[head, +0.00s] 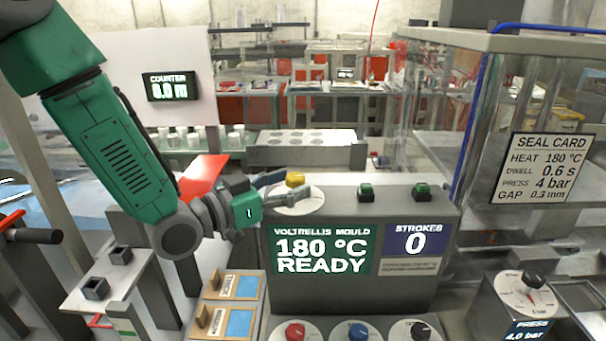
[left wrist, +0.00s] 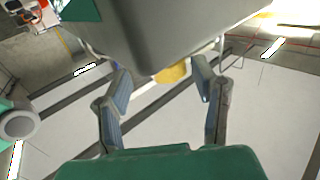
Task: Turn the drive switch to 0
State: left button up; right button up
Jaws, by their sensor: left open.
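A yellow knob (head: 295,179) sits on a pale round dial on top of the grey console. My left gripper (head: 284,184) is open beside the knob, its fingers pointing right towards it. In the left wrist view the yellow knob (left wrist: 172,73) shows between the open fingers (left wrist: 178,88), partly hidden by a grey body. I cannot read a drive label or a 0 mark on any control, so I cannot tell which is the drive switch. Whether a finger touches the knob is not clear. My right gripper is not in view.
The console screen (head: 320,250) reads 180 °C READY, and the strokes display (head: 415,241) reads 0. Green buttons (head: 366,191) stand right of the dial. Red (head: 295,331), blue (head: 357,331) and black (head: 420,330) knobs are below. A clear-walled enclosure (head: 430,110) stands right.

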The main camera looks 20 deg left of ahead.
pick_arm(q)
jog(key=shift+w, duration=0.6)
jog(key=shift+w+a+f, duration=0.1)
jog(key=shift+w+a, duration=0.25)
jog(key=shift+w, duration=0.15)
jog(key=shift+d, duration=0.55)
jog(key=shift+c, duration=0.4)
jog(key=shift+d, duration=0.35)
grip_shut()
jog(key=shift+a, duration=0.15)
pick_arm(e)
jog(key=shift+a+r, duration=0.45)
pick_arm(q)
jog(key=shift+w+a, duration=0.1)
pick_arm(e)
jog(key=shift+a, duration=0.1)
